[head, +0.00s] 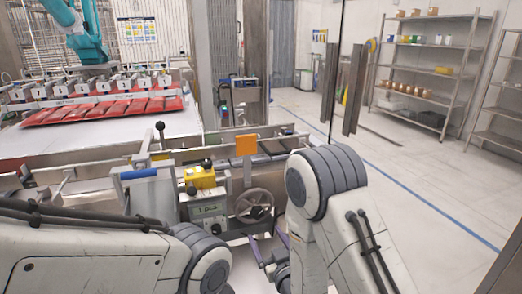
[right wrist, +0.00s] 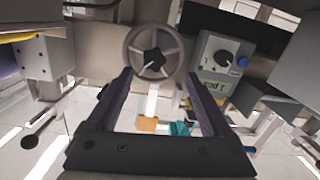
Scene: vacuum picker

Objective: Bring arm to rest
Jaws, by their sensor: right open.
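My right arm (head: 325,185) bends down at the right of the head view. Its gripper (head: 267,243) hangs low in front of the machine, just below the grey handwheel (head: 254,205). In the right wrist view the two dark fingers (right wrist: 160,78) stand wide apart with nothing between them held. The handwheel (right wrist: 130,42) shows beyond the fingertips there; I cannot tell if they touch it. My left arm (head: 95,262) fills the lower left of the head view, and its gripper is out of the frame.
A display box (head: 207,211) with a dark knob and a yellow block (head: 199,177) sit left of the handwheel. An orange plate (head: 246,145) is on the machine rail. Red packs (head: 100,110) lie under a picker bar. Open floor (head: 400,160) and shelves (head: 430,70) are at right.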

